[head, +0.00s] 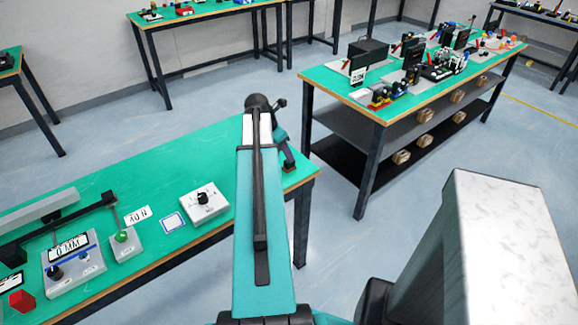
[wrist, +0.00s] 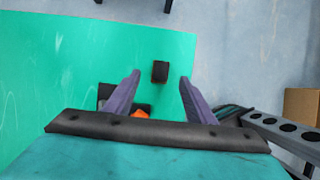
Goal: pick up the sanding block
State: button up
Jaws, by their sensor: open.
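A small dark brown block, which looks like the sanding block (wrist: 160,71), lies on the green tabletop (wrist: 60,75) near its right edge in the wrist view. My gripper (wrist: 159,77) is open, with its two grey-purple fingers spread. In the picture the block appears between the fingertips, apart from both, with green surface showing around it. I cannot tell the height of the fingers above it.
A dark object with an orange part (wrist: 141,113) lies partly hidden beyond the gripper's body. A white box with a black knob (head: 204,205) and a press-like device (head: 75,262) stand on the near bench. Another bench (head: 335,80) with several devices stands to the right, across a floor gap.

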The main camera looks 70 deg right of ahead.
aim_at(289, 165)
jog(key=shift+x, duration=0.9)
jog(key=shift+p+x, duration=0.75)
jog(key=shift+x, duration=1.85)
jog(key=shift+a, duration=0.15)
jog(key=c, duration=1.2)
jog(key=shift+o, duration=0.2)
